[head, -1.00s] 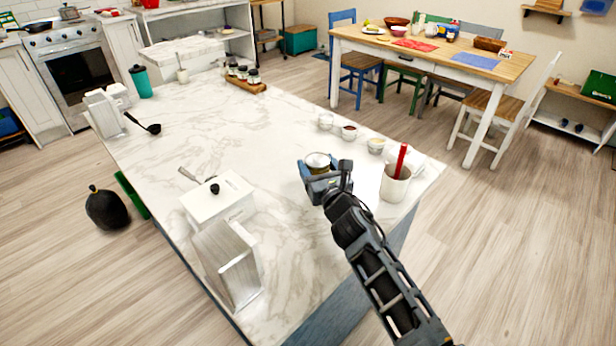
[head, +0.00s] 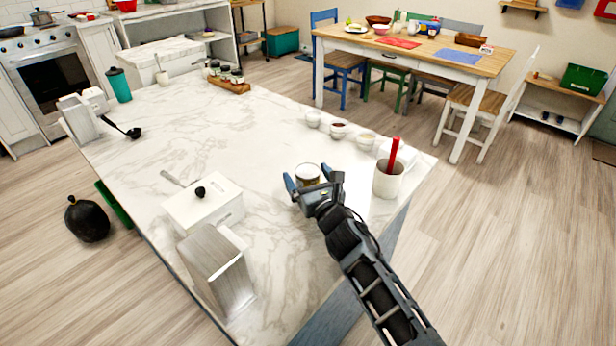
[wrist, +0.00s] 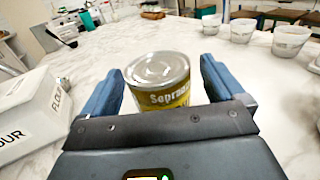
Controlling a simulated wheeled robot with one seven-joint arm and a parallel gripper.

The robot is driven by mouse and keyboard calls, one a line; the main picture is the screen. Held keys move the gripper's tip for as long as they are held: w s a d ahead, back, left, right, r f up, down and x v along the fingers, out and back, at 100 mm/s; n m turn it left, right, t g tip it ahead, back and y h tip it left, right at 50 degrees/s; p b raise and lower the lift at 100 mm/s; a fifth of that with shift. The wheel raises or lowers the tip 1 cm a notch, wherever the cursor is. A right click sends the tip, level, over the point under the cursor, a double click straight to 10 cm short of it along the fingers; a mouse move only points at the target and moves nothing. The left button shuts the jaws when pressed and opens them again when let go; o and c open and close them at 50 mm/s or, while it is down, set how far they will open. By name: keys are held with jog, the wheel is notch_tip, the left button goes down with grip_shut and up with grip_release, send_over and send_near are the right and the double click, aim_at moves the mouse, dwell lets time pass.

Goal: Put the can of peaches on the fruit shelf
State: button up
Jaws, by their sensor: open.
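A can with a bare metal top and a yellow label (head: 308,174) stands upright on the marble counter, near its right side. It also shows in the wrist view (wrist: 158,78), where the label reads "Sopra…" and the rest is hidden by my gripper. I cannot read whether it holds peaches. My gripper (head: 313,184) is open, with one blue finger on each side of the can. In the wrist view, gaps show between the fingers and the can. I cannot make out which shelf is the fruit shelf.
A white flour box (head: 203,205) stands left of the can, with a grey-white stand (head: 215,265) in front. A mug with a red utensil (head: 388,181) is close on my gripper's right. Several small bowls (head: 338,130) line the counter's far right edge. The counter's middle is clear.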

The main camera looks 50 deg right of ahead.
jog(key=shift+r, duration=0.1)
jog(key=shift+s, duration=0.15)
jog(key=v, duration=1.1)
jog(key=shift+s+a+r, duration=0.1)
jog(key=shift+s+a, duration=0.15)
jog(key=shift+s, duration=0.05)
jog(key=shift+s+a, duration=0.2)
jog(key=shift+a, duration=0.1)
jog(key=s+a+m, duration=0.2)
jog(key=s+a+f+m+y, duration=0.1)
jog(key=s+a+m, duration=0.1)
jog(key=s+a+m+y, duration=0.1)
jog(key=s+a+m, duration=0.1)
jog(key=a, duration=0.1)
jog(key=shift+s+a+f, duration=0.1)
jog(key=shift+s+f, duration=0.1)
jog(key=shift+s, duration=0.05)
jog(key=s+a+r+m+y, duration=0.2)
jog(key=s+a+r+m, duration=0.3)
jog(key=s+m, duration=0.6)
jog(key=s+a+r+m+g+y, duration=0.1)
jog(key=s+a+r+m+y, duration=0.2)
jog(key=s+m, duration=0.9)
notch_tip(320, 180, up, 2)
jog(key=shift+s+a+r+m+g+y, duration=0.15)
jog(key=shift+a+m+g+y, duration=0.15)
jog(key=shift+a+m, duration=0.7)
